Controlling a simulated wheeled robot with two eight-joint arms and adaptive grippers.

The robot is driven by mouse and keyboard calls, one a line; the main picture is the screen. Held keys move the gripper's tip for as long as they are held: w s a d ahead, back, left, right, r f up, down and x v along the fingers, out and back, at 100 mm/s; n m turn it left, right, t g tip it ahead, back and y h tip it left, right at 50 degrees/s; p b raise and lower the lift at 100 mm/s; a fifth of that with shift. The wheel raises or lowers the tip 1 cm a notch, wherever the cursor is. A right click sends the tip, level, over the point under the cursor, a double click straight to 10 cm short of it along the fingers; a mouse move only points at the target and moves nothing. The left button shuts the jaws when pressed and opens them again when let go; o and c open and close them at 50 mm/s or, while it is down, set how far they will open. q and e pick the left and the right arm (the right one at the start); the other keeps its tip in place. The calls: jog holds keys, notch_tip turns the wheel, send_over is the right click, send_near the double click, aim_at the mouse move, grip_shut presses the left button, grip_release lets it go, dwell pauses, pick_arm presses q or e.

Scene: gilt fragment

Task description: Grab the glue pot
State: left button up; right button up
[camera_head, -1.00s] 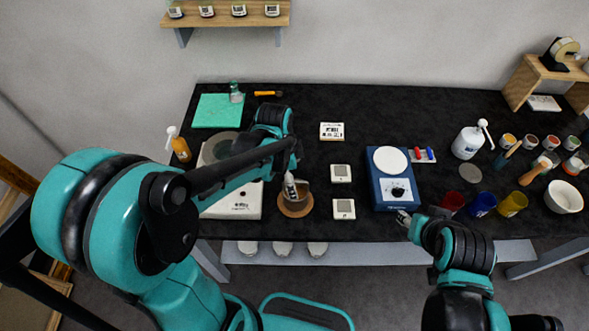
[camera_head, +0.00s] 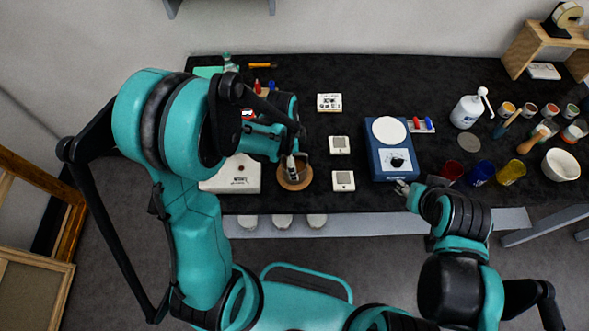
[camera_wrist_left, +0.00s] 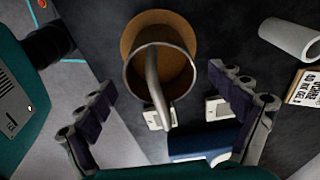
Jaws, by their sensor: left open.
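The glue pot (camera_head: 302,166) is a grey pot with a brown inside, standing on a round cork mat (camera_head: 306,182) near the table's front edge. In the left wrist view the pot (camera_wrist_left: 134,78) stands upright on the mat (camera_wrist_left: 188,28), and its curved handle (camera_wrist_left: 155,85) points towards the camera. My left gripper (camera_head: 291,167) is at the pot and partly hides it. In the left wrist view the gripper (camera_wrist_left: 165,95) is open, with a finger on each side of the handle and a gap to both. My right gripper (camera_head: 402,187) is in front of the blue device, its jaws too small to judge.
Two small white square devices (camera_head: 340,145) (camera_head: 343,181) stand right of the pot. A blue device with a white round plate (camera_head: 389,131) stands further right. A white box (camera_head: 231,176) is close on the left. Coloured cups (camera_head: 481,174) and a white bowl (camera_head: 560,165) stand at the right.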

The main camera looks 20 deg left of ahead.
pick_arm(q)
jog(key=c, duration=2)
jog(key=shift+r, duration=0.15)
